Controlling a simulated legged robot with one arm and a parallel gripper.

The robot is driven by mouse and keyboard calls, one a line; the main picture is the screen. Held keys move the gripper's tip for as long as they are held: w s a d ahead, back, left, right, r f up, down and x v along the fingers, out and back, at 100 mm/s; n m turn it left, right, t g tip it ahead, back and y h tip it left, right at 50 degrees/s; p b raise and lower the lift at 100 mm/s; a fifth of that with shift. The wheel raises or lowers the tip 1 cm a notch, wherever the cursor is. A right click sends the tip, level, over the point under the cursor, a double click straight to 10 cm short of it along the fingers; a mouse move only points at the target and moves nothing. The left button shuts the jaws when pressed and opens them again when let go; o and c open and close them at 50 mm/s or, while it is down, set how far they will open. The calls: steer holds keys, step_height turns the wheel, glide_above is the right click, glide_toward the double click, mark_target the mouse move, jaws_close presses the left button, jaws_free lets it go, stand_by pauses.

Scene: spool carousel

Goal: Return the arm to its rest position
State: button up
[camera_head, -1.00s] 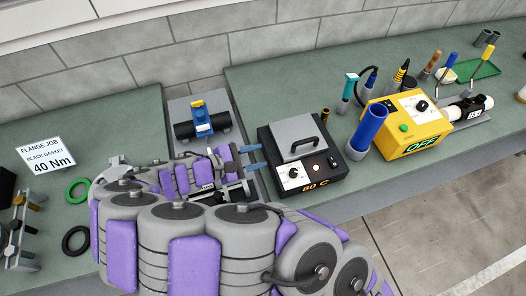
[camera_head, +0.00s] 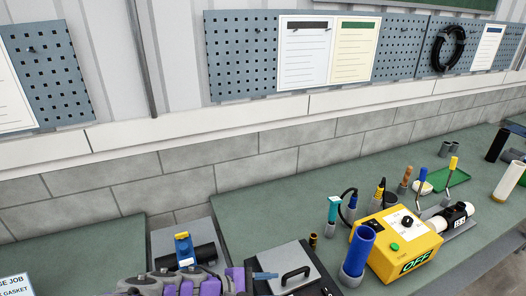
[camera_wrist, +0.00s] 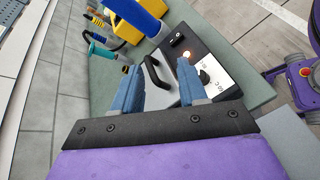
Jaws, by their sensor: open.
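My gripper (camera_wrist: 157,82) is open and empty in the wrist view, its two blue fingers spread apart. Past the fingers is the hot plate box (camera_wrist: 198,72) with its black handle, knob and lit orange lamp. In the head view only part of my grey and purple arm shows at the bottom edge, with a blue finger of my gripper (camera_head: 264,276) just left of the hot plate box (camera_head: 292,270). The rest of the arm is cut off below the picture.
The yellow box (camera_head: 396,243) reading OFF stands right of the hot plate, beside a blue cylinder (camera_head: 358,250). A blue valve on a black pipe (camera_head: 184,250) is behind my arm. A green tray (camera_head: 452,183) lies far right. Pegboards (camera_head: 240,60) hang on the wall.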

steer(key=s+d+r+m+g+y+b, duration=0.1)
steer(key=s+d+r+m+g+y, duration=0.15)
steer(key=s+d+m, duration=0.35)
steer(key=s+d+r+m+g+y, duration=0.2)
steer(key=s+d+r+m+g, duration=0.15)
steer(key=d, duration=0.55)
steer(key=s+a+m+y+b, duration=0.1)
steer(key=s+m+y, duration=0.4)
steer(key=s, duration=0.7)
steer(key=shift+s+a+m+y+b, duration=0.25)
steer(key=shift+s+m+y+b, duration=0.15)
steer(key=shift+y, duration=0.95)
